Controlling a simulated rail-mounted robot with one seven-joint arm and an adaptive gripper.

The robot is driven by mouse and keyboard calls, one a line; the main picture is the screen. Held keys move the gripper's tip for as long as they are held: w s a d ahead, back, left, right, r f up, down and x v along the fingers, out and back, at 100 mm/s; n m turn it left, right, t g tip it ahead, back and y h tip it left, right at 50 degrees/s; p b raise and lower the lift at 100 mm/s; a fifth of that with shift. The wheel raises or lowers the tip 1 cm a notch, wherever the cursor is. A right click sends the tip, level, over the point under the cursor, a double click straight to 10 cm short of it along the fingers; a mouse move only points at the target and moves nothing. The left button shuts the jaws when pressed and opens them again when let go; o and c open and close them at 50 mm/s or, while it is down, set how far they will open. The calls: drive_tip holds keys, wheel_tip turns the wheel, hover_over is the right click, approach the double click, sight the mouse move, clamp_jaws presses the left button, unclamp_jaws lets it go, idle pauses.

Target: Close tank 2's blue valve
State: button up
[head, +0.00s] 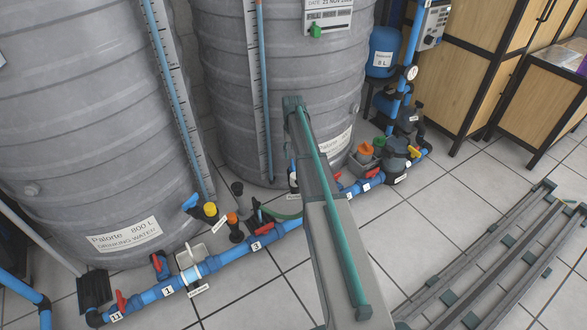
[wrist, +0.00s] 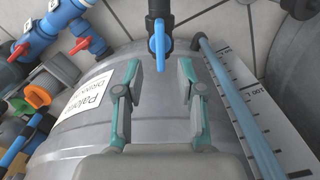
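A blue valve handle (wrist: 158,45) shows in the wrist view, on a black pipe fitting (wrist: 160,8) beside a grey ribbed tank (wrist: 140,140). The handle lies roughly in line with the fitting. My gripper (wrist: 160,72) is open and empty, its two fingers on either side of the line to the handle, with the handle just beyond the fingertips. No contact shows. In the head view my arm reaches to the right-hand grey tank (head: 225,60), and my gripper is hidden behind the arm. No tank number is readable.
The left tank (head: 90,110) has its own blue handle (head: 190,202). A blue pipe (head: 215,262) with red-handled valves runs along the floor. A measuring scale and light blue tube (wrist: 240,100) stand close right of the gripper. Grey rails (head: 480,262) lie at right on the tiles.

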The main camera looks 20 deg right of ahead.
sight(293, 166)
wheel_tip(293, 166, down, 8)
drive_tip(key=b, duration=0.3)
drive_tip(key=shift+r, duration=0.2)
clamp_jaws()
